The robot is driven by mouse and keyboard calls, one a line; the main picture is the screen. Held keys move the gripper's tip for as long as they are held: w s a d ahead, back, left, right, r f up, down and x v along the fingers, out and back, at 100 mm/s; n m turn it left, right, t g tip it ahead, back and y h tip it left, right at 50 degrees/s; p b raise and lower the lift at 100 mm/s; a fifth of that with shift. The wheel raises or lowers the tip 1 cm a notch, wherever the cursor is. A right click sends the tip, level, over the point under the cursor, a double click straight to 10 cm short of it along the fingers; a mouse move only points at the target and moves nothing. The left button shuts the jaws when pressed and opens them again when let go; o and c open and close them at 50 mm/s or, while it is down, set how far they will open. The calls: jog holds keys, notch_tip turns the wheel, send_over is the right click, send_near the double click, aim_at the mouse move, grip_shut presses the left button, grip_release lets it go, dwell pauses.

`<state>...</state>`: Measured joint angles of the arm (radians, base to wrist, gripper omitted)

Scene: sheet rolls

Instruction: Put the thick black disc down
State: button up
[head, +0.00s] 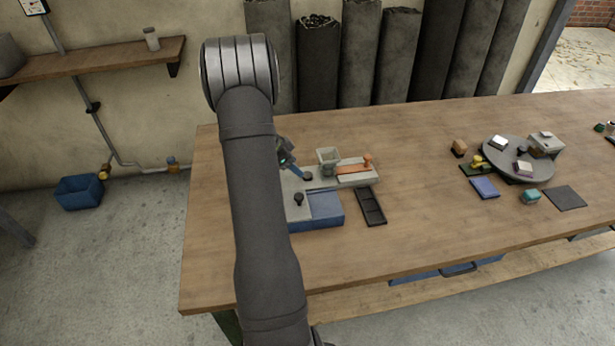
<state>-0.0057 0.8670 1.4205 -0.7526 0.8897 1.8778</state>
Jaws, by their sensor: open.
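A small thick black disc (308,176) sits at the back of the blue and grey box-like fixture, just right of a blue fingertip of my gripper (295,170). My gripper is open and mostly hidden behind my own arm. I cannot tell whether the fingertip touches the disc. A second dark round piece, like a knob (298,198), stands on the grey part of the blue fixture (320,222). The picture is too small to show what lies under the disc.
A grey cup (327,160) and a grey base with an orange-handled piece (355,168) stand behind the fixture. A black divided tray (371,220) lies to its right. A round grey stand (518,172) with small blocks is further right. The table between is clear.

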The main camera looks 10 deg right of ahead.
aim_at(306, 175)
jog(key=x, duration=0.4)
jog(key=shift+s+d+f, duration=0.15)
jog(key=shift+s+d, duration=0.1)
jog(key=shift+d, duration=0.1)
jog(key=shift+d+f, duration=0.2)
jog(key=shift+f, duration=0.2)
jog(key=c, duration=1.1)
notch_tip(306, 175, up, 10)
jog(key=s+a+r+n+t+y, duration=0.1)
jog(key=a+r+n, duration=0.1)
jog(key=a+n, duration=0.2)
jog(key=s+a+r+n+t+y, duration=0.1)
jog(key=a+n+t+y, duration=0.1)
jog(key=a+n, duration=0.2)
jog(key=s+a+r+n+t+y, duration=0.1)
jog(key=s+a+r+n+t, duration=0.1)
jog(key=a+n, duration=0.2)
jog(key=shift+a+r, duration=0.35)
jog(key=shift+a, duration=0.5)
